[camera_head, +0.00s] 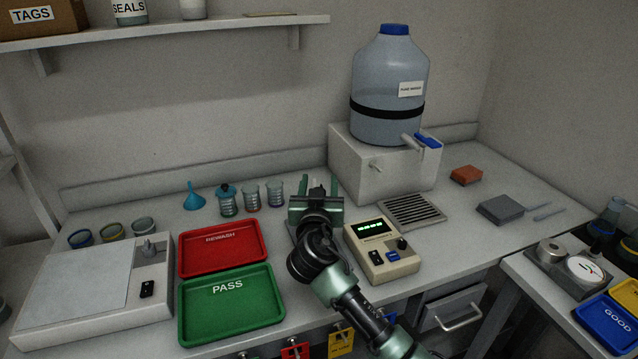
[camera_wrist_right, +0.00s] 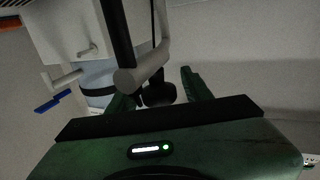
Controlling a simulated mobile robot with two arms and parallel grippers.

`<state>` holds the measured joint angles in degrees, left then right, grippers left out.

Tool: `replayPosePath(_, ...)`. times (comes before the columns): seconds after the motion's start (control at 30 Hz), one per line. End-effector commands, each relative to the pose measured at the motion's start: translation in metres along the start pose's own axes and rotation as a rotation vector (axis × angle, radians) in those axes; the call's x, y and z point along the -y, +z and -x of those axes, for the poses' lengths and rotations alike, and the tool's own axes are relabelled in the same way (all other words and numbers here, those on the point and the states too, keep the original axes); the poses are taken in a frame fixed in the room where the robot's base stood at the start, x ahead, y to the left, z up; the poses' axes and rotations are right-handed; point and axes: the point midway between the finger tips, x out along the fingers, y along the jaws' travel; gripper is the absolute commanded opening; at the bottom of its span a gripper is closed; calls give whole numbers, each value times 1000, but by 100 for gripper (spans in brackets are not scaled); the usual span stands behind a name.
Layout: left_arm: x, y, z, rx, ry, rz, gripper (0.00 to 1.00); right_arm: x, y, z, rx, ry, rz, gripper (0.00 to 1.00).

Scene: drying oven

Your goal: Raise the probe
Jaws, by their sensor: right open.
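A beige meter (camera_head: 381,250) with a lit green display stands on the bench, right of my right gripper (camera_head: 319,187). In the right wrist view, a dark upright rod (camera_wrist_right: 116,35) carries a grey bent arm (camera_wrist_right: 145,68). A dark rounded piece (camera_wrist_right: 158,94) sits at the arm between my right fingers (camera_wrist_right: 160,94). These look like the probe and its stand, but I cannot tell which part is the probe. In the head view my arm hides them. My right gripper is open, with its fingers either side of the dark piece. My left gripper is out of view.
A water carboy (camera_head: 388,90) stands on a white block (camera_head: 385,170) behind, with a drain grille (camera_head: 411,211) in front. Red (camera_head: 222,247) and green (camera_head: 231,303) trays lie left of my arm. Beakers (camera_head: 251,196) stand behind. The bench right of the grille has free room.

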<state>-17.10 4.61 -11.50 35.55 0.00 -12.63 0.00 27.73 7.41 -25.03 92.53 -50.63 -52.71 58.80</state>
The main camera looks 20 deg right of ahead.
Motion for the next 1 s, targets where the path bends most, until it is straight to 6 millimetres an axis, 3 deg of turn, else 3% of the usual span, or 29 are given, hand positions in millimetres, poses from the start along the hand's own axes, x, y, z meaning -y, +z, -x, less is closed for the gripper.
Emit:
replayPosePath(0.07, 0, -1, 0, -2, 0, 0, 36, 0, 0, 0, 0, 0, 0, 47)
replayPosePath(0.23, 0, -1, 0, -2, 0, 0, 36, 0, 0, 0, 0, 0, 0, 0)
replayPosePath(1.0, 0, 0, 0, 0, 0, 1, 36, 0, 0, 1, 1, -1, 0, 0)
